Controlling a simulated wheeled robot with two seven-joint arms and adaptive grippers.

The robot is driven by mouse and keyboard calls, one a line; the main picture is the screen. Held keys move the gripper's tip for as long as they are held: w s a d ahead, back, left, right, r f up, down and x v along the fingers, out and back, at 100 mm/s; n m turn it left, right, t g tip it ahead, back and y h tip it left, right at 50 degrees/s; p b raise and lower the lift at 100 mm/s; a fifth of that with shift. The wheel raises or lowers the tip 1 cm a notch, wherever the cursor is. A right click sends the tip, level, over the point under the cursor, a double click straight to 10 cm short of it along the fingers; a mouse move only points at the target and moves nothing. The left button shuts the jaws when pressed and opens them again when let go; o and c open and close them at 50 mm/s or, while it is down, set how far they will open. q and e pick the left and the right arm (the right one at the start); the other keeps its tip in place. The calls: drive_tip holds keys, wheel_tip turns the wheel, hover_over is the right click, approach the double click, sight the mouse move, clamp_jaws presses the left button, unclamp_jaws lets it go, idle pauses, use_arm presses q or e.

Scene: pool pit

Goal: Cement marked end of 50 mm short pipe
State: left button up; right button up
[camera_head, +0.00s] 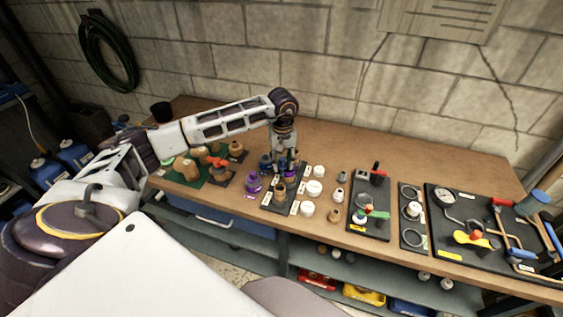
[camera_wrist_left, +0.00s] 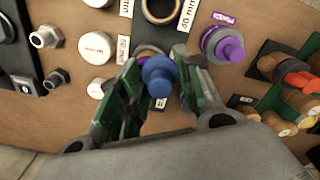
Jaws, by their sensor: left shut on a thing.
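My left gripper (camera_head: 284,158) reaches down over the middle of the bench. In the left wrist view its green-padded fingers (camera_wrist_left: 160,88) are closed around a blue-topped piece (camera_wrist_left: 158,75), which looks like the cement applicator. The fingers hide its lower part. A tan pipe piece (camera_wrist_left: 160,8) stands upright beside a label reading 50 mm, at the top of the left wrist view. In the head view a tan piece (camera_head: 279,191) stands on the dark mat below the gripper. I cannot make out a mark on its end. My right gripper is in neither view.
A purple-topped primer can (camera_wrist_left: 222,45) stands close to the gripper, and it also shows in the head view (camera_head: 253,184). White caps (camera_head: 314,188) stand to the right. Fittings on a green mat (camera_head: 183,179) lie left. A gauge board (camera_head: 440,230) fills the right end.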

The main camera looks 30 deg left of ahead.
use_arm(q)
drive_tip(key=shift+d+b, duration=0.4)
drive_tip(key=shift+d, duration=0.35)
idle(0.5)
drive_tip(key=shift+w+d, duration=0.1)
drive_tip(key=shift+d, duration=0.15)
idle(0.4)
drive_tip(key=shift+w+d+b, duration=0.15)
drive_tip(key=shift+d+b, duration=0.1)
drive_tip(key=shift+b, duration=0.05)
drive_tip(key=shift+d, duration=0.1)
idle(0.4)
drive_tip(key=shift+w+d, duration=0.2)
drive_tip(key=shift+w, duration=0.05)
drive_tip(key=shift+w+d+b, duration=0.3)
drive_tip(key=shift+w+b, duration=0.15)
drive_tip(key=shift+b, duration=0.15)
idle(0.6)
drive_tip(key=shift+w+d, duration=0.1)
drive_tip(key=shift+w, duration=0.2)
